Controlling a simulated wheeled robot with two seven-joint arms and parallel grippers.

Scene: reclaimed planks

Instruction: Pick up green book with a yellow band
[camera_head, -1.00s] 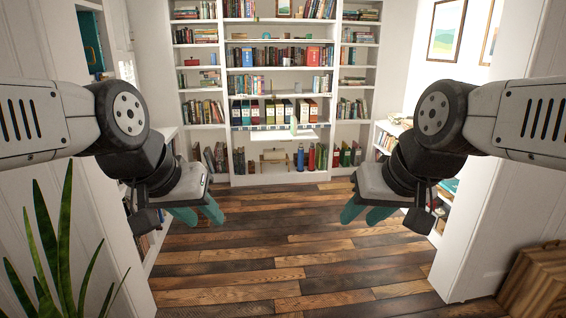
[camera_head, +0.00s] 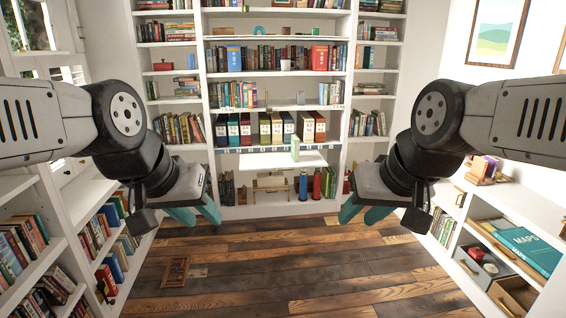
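I cannot make out a green book with a clear yellow band at this distance. A small pale green upright item (camera_head: 295,149) stands on a white ledge in the middle of the back bookcase; I cannot tell whether it is a book or whether it has a band. My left gripper (camera_head: 197,216) has its two teal fingers apart with nothing between them. My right gripper (camera_head: 362,216) is also open and empty. Both are in front of the bookcase, well short of it.
The back bookcase (camera_head: 206,100) holds many books and binders. Low shelves with books (camera_head: 112,260) line the left. A right-hand cabinet (camera_head: 505,205) holds a teal MAPS book (camera_head: 528,248) and open drawers. A small wooden item (camera_head: 174,272) lies on the plank floor (camera_head: 290,270); the middle is mostly clear.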

